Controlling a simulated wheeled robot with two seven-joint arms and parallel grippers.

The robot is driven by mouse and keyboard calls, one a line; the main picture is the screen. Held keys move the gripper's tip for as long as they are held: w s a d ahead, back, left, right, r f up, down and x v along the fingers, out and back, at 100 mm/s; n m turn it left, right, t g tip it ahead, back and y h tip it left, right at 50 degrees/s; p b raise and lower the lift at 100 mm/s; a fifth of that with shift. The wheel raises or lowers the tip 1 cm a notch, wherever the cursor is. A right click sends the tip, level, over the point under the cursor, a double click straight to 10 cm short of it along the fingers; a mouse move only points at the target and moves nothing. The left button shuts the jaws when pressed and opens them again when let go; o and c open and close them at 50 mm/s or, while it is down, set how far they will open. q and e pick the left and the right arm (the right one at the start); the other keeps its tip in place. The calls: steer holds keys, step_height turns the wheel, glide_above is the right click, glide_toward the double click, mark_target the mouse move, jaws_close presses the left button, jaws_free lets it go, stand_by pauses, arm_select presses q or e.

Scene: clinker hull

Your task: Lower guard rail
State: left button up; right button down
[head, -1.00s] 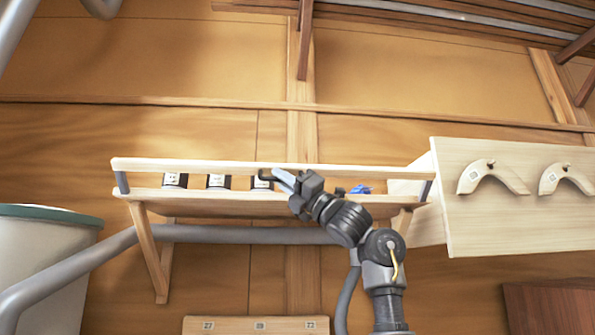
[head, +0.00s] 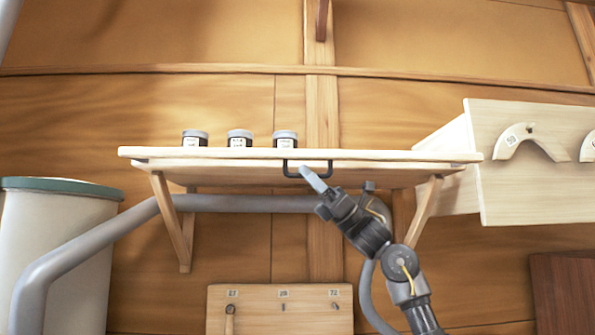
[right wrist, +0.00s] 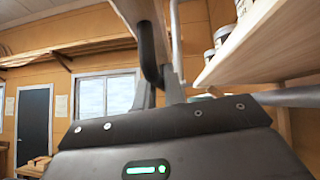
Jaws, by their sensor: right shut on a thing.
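The guard rail (head: 220,153) is a long pale wooden bar along the front of the wall shelf (head: 240,177). It lies level and low, close against the shelf's front edge, with no open gap showing below it. A black U-shaped handle (head: 331,168) hangs from the rail's front. My right gripper (head: 311,177) reaches up from the lower right and is shut on the handle. In the right wrist view the dark handle (right wrist: 149,50) rises from between the fingers. My left gripper is not in view.
Several jars, one of them here (head: 239,139), stand on the shelf behind the rail. A pale panel (head: 540,190) with curved wooden pieces is at the right. A bin (head: 60,250) stands at the left. A thick grey pipe (head: 250,203) runs under the shelf.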

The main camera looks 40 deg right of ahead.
steer(key=shift+w+d+f, duration=0.2)
steer(key=shift+f, duration=0.15)
stand_by(0.3)
steer(key=c, duration=1.5)
jaws_free()
steer(key=shift+d, duration=0.15)
steer(key=shift+f, duration=0.1)
steer(key=shift+b+v, duration=2.65)
steer(key=shift+v, duration=2.7)
